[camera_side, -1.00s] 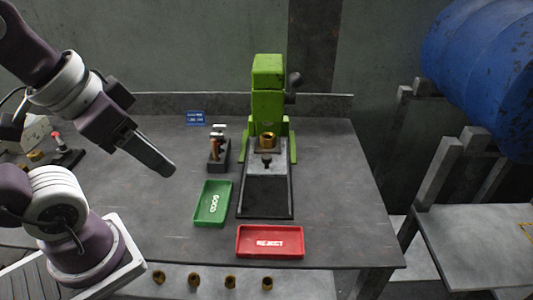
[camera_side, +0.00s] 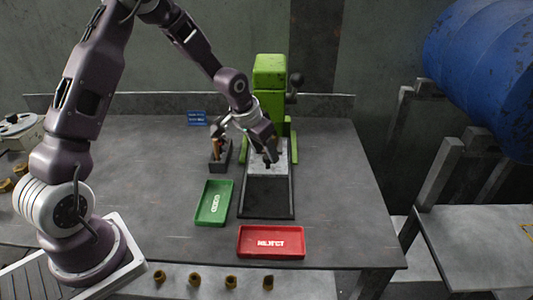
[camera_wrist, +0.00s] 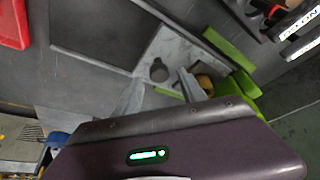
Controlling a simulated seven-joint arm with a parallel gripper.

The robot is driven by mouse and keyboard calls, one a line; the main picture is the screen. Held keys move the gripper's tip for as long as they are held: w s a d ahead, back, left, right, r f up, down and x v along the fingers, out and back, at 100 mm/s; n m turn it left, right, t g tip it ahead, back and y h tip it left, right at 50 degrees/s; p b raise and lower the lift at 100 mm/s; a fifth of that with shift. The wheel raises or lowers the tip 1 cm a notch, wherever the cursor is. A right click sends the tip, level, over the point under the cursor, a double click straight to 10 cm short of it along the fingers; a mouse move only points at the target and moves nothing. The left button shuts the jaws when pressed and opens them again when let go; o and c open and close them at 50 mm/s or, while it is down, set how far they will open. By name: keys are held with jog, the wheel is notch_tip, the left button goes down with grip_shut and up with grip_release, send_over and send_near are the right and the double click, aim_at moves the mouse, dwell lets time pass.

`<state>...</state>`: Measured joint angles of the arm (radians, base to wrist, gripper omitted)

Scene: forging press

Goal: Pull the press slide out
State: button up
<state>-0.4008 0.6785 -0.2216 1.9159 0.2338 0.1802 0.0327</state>
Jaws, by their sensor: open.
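The green press (camera_side: 268,75) stands at the back of the bench. Its grey slide (camera_side: 283,157) lies at the front of the press, at the back end of a dark track (camera_side: 266,197). My gripper (camera_side: 270,158) is open and points down over the slide, close to its dark knob (camera_side: 267,166). In the wrist view the knob (camera_wrist: 158,72) stands on the pale slide plate (camera_wrist: 182,48), just beyond my gripper (camera_wrist: 160,88). I cannot tell whether the fingers touch it. A brass part (camera_wrist: 205,83) sits behind the knob, hidden by my gripper in the side view.
A green GOOD tray (camera_side: 214,203) lies left of the track, and a red REJECT tray (camera_side: 270,242) lies in front of it. A dark tool holder (camera_side: 219,156) stands left of the press. The track in front of the slide is clear.

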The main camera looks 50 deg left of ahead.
jog(key=shift+x, duration=0.85)
grip_shut()
dwell(0.8)
